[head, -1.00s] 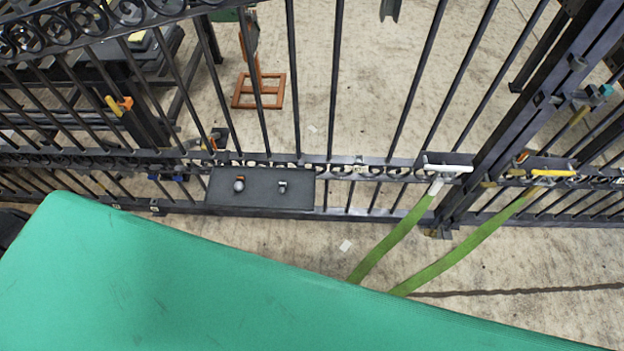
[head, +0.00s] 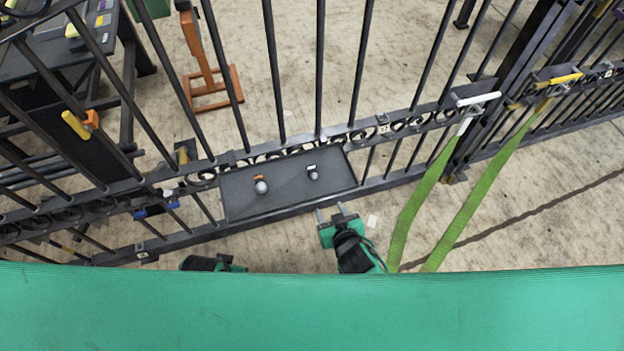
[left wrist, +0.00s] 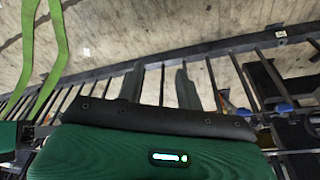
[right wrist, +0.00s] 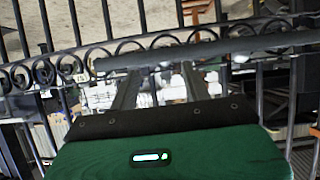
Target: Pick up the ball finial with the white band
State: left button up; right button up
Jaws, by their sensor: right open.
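The ball finial with the white band (head: 312,174) is small and sits on the right part of a dark tray (head: 236,207) at the gate. Another ball finial, with an orange band (head: 261,187), sits to its left on the same tray. My right gripper (head: 336,211) is open and empty, just in front of the tray's near right edge and apart from both finials. Its parted fingers also show in the right wrist view (right wrist: 160,85); I cannot make out the finials there. My left gripper (left wrist: 160,88) is open and empty in the left wrist view. In the head view its fingertips are hidden.
Dark gate bars (head: 272,70) and a scrolled rail stand behind the tray. Two green straps (head: 415,205) run down from a white handle (head: 478,99) and a yellow handle (head: 558,80) at right. An orange stand (head: 208,80) is beyond the bars.

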notch_tip(320, 180, up, 3)
jog(key=a+t, duration=0.1)
jog(key=b, duration=0.2)
send_near(314, 174)
jog(key=x, duration=0.4)
jog(key=shift+w+a+f, duration=0.15)
jog(key=shift+a, duration=0.1)
jog(key=x, duration=0.4)
jog(key=shift+w+d+f+b, duration=0.1)
jog(key=shift+w+d+b, duration=0.05)
jog(key=shift+w+b, duration=0.15)
jog(key=shift+w+f, duration=0.15)
jog(key=shift+w, duration=0.2)
pick_arm(q)
notch_tip(314, 174, up, 7)
jog(key=shift+s+r+t, duration=0.2)
jog(key=shift+s+t, duration=0.2)
pick_arm(e)
grip_shut()
